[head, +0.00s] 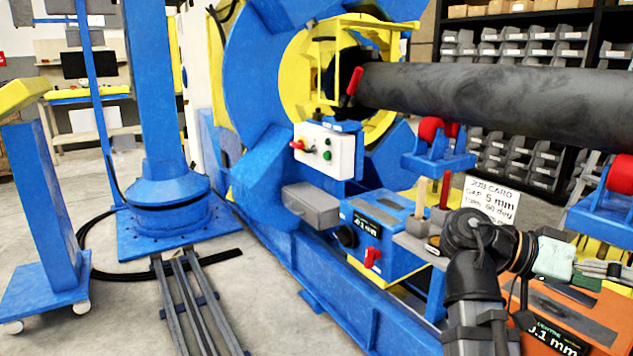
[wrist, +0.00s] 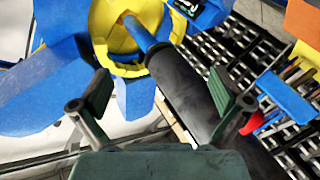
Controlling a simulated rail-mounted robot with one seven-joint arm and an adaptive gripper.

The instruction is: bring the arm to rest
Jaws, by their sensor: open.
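My arm (head: 478,270) shows at the lower right of the head view, its dark links bent beside the blue positioner. In the wrist view my gripper (wrist: 160,95) has its two fingers spread wide apart with nothing between them. Beyond the fingers are the yellow ring (wrist: 112,25) of the positioner and a dark grey pipe (wrist: 187,90), both apart from the fingertips. In the head view the pipe (head: 500,98) runs from the yellow ring (head: 298,85) to the right edge. The gripper's fingers are not clearly visible in the head view.
Red rollers (head: 430,128) on a blue stand sit under the pipe. A white control box (head: 325,150) with buttons, a blue unit (head: 375,235) and an orange unit (head: 570,315) stand near my arm. A job card (head: 490,200) is behind it. Floor rails (head: 190,300) lie at lower left.

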